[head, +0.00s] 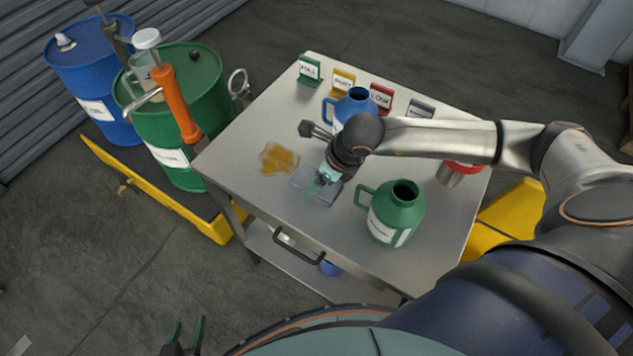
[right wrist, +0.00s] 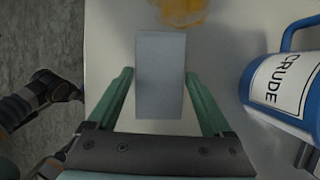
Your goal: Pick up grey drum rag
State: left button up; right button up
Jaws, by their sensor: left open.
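The grey drum rag (head: 300,181) is a flat, folded rectangle on the metal table top. My right gripper (head: 316,188) is low over it in the head view. In the right wrist view the rag (right wrist: 160,75) lies between the two green fingers of this gripper (right wrist: 158,76). The fingers are apart, one at each long side, with a gap to the rag. I cannot tell how high the fingertips are above the table. My left gripper (head: 184,337) is open and empty at the bottom edge of the head view, away from the table.
An amber spill (head: 278,158) lies beside the rag. A green jug (head: 397,212) and a blue jug (head: 357,104) labelled CRUDE stand on the table (head: 250,125). Several small signs line the far edge. Green (head: 195,105) and blue (head: 85,60) drums stand on a yellow-edged pallet at left.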

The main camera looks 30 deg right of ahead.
jog(key=c, duration=0.9)
jog(key=shift+r, duration=0.1)
jog(key=shift+c, duration=0.2)
notch_tip(320, 180, up, 10)
jog(key=o, duration=0.7)
jog(key=c, duration=0.5)
jog(key=shift+c, duration=0.2)
